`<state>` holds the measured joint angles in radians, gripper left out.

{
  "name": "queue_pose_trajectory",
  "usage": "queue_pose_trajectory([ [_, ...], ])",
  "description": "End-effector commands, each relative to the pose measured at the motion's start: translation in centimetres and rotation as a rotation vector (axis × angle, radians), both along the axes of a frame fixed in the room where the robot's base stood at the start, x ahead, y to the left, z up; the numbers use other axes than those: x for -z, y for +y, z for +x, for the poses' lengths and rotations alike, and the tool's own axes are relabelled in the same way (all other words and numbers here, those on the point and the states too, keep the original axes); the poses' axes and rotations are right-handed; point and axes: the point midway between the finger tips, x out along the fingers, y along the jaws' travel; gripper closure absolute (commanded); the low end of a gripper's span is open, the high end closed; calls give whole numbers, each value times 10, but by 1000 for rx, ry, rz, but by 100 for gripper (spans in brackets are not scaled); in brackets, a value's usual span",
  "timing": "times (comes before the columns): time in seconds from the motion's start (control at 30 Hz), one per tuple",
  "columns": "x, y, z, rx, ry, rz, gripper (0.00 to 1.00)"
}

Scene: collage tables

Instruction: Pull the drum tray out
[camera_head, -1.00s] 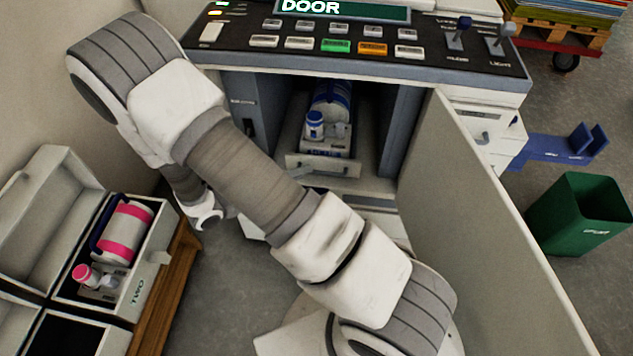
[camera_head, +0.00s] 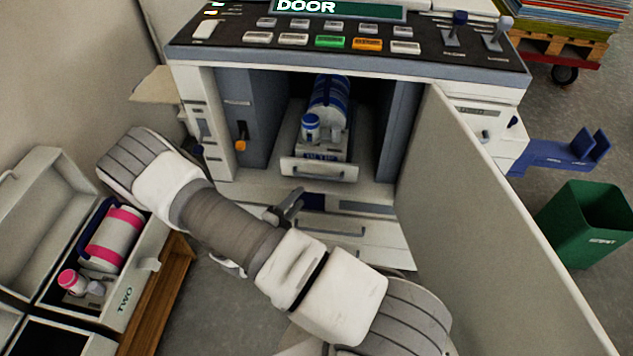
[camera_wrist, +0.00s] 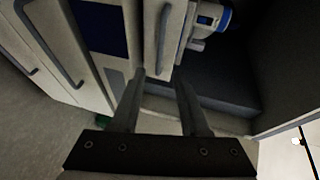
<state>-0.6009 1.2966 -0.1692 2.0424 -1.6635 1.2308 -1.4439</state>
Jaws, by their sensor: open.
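The drum tray (camera_head: 319,168) sits inside the machine's open bay, with a pale front and a handle bar. It carries a white drum with blue bands (camera_head: 328,103) and a small blue-capped bottle (camera_head: 310,128). In the wrist view the tray's front with its handle (camera_wrist: 163,40) shows beyond the fingertips, with part of the blue-banded drum (camera_wrist: 222,18) behind it. My gripper (camera_wrist: 160,82) is open and empty, its fingers pointing toward the tray front. In the head view my gripper (camera_head: 290,205) is partly hidden by my arm, just below and left of the tray.
The machine's open door (camera_head: 500,210) stands to the right of the bay. An orange-tipped lever (camera_head: 241,143) is on the bay's left. An open case with a pink-banded drum (camera_head: 110,238) stands at left. A green bin (camera_head: 588,225) stands at right.

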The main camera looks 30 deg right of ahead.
Motion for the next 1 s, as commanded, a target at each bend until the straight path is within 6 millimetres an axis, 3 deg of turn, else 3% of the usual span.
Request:
queue_pose_trajectory([
  [0.3,16,-57,36,4,-1,0,55],
  [0.5,20,-79,51,2,-1,1,55],
  [0.93,20,-87,57,0,0,1,55],
  [1.0,20,-87,56,0,0,1,68],
])
